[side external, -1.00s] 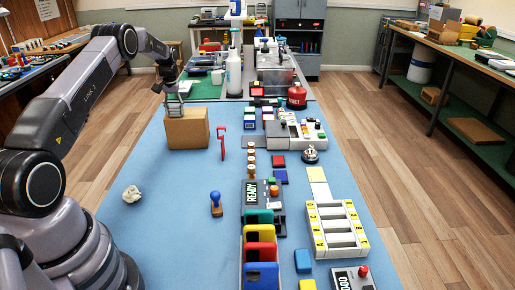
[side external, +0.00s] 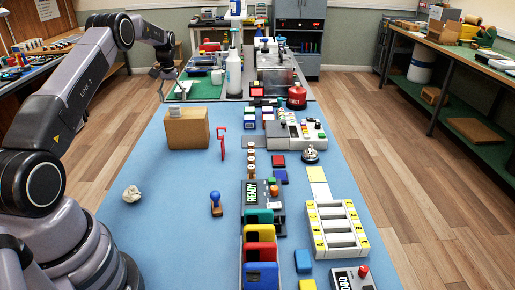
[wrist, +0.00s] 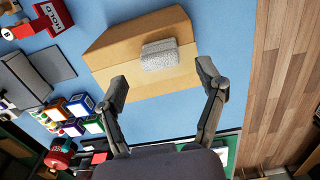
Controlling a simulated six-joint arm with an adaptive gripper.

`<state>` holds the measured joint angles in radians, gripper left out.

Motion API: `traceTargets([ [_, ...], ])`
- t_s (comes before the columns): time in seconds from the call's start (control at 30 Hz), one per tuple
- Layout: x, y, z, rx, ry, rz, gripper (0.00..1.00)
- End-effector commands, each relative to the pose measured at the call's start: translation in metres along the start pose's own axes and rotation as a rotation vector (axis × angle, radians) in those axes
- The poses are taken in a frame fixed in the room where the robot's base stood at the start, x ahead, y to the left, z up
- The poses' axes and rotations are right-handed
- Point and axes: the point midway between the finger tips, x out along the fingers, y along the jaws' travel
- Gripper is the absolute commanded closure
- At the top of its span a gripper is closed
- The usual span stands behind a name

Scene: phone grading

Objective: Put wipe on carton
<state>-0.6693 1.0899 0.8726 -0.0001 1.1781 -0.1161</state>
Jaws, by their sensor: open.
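The wipe, a small grey speckled pad (wrist: 160,54), lies on top of the brown cardboard carton (wrist: 114,56) in the wrist view. In the side view the pad (side external: 176,111) shows as a small grey patch on the top of the carton (side external: 188,131), near its left end. My gripper (wrist: 163,90) is open and empty, its fingers spread wide on either side of the pad's line and apart from it. In the side view my gripper (side external: 168,97) hangs just behind and to the left of the carton, partly against the dark background.
A red hook-like stand (side external: 222,142) stands just right of the carton. A crumpled whitish lump (side external: 132,193) and a blue-topped stamp (side external: 215,201) lie nearer on the blue mat. A white spray bottle (side external: 234,72) stands behind. The mat left of the stamp is mostly clear.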

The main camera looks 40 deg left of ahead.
Motion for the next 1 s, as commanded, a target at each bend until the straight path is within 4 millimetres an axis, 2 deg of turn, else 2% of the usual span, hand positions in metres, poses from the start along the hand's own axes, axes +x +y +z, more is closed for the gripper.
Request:
traceTargets([
  [0.03, -0.013, 0.000, -0.001, 0.000, 0.005, 0.001, 0.29],
  [0.2, -0.047, 0.000, -0.001, 0.000, 0.004, 0.000, 0.29],
  [0.4, -0.070, 0.001, 0.000, 0.001, 0.002, 0.000, 0.29],
  [0.47, -0.079, 0.005, 0.003, 0.010, 0.007, 0.001, 0.29],
  [0.57, -0.108, 0.022, 0.016, 0.047, 0.031, 0.004, 0.29],
  [0.67, -0.155, 0.052, 0.047, 0.116, 0.074, 0.012, 0.29],
  [0.7, -0.175, 0.064, 0.065, 0.150, 0.094, 0.017, 0.29],
  [0.77, -0.204, 0.080, 0.096, 0.202, 0.125, 0.024, 0.29],
  [0.8, -0.221, 0.089, 0.119, 0.237, 0.147, 0.030, 0.29],
  [0.87, -0.243, 0.099, 0.155, 0.288, 0.178, 0.040, 0.29],
  [0.9, -0.256, 0.104, 0.179, 0.322, 0.200, 0.047, 0.29],
  [0.97, -0.271, 0.108, 0.218, 0.374, 0.231, 0.059, 0.29],
  [1.0, -0.279, 0.109, 0.244, 0.408, 0.251, 0.068, 0.29],
])
